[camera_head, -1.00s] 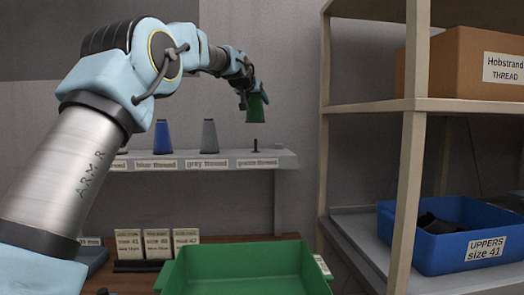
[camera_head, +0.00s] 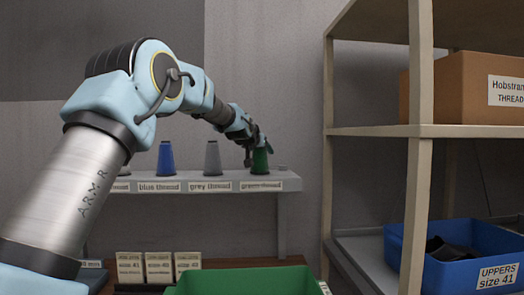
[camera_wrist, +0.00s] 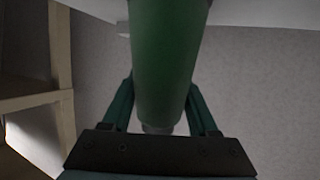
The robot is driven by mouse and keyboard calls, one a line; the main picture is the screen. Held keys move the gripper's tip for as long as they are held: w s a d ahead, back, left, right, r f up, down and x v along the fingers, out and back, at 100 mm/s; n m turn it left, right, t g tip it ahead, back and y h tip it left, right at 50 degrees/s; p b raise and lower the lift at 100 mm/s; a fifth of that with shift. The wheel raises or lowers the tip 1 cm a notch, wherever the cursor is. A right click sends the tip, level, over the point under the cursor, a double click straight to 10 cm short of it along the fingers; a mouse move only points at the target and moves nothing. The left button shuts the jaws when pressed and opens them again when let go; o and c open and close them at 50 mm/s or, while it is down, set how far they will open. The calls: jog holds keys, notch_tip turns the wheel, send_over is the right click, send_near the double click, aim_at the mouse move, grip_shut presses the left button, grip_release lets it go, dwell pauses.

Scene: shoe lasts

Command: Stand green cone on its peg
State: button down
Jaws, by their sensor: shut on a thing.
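The green cone (camera_head: 260,161) is upright at the right end of the thread shelf (camera_head: 290,182), above the "green thread" label (camera_head: 261,186). In the head view its base is at the shelf top, and the peg is hidden. I cannot tell if the base fully rests on the shelf. My gripper (camera_head: 258,142) is shut on the cone near its top. In the wrist view the green cone (camera_wrist: 166,60) fills the middle between the two fingers of my gripper (camera_wrist: 163,110).
A blue cone (camera_head: 166,159) and a grey cone (camera_head: 212,158) stand to the left on the same shelf. A wooden rack (camera_head: 419,180) rises to the right with a cardboard box (camera_head: 450,88) and a blue bin (camera_head: 462,255). A green bin (camera_head: 250,282) is below.

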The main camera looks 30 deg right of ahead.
jog(key=shift+f+b, duration=0.25)
jog(key=shift+b, duration=0.05)
jog(key=shift+c, duration=0.8)
grip_release()
jog(key=shift+r, duration=0.1)
jog(key=shift+a+r+p, duration=0.1)
jog(key=shift+r+p, duration=0.15)
jog(key=shift+p, duration=0.05)
jog(key=b+v, duration=0.5)
jog(key=v, duration=0.7)
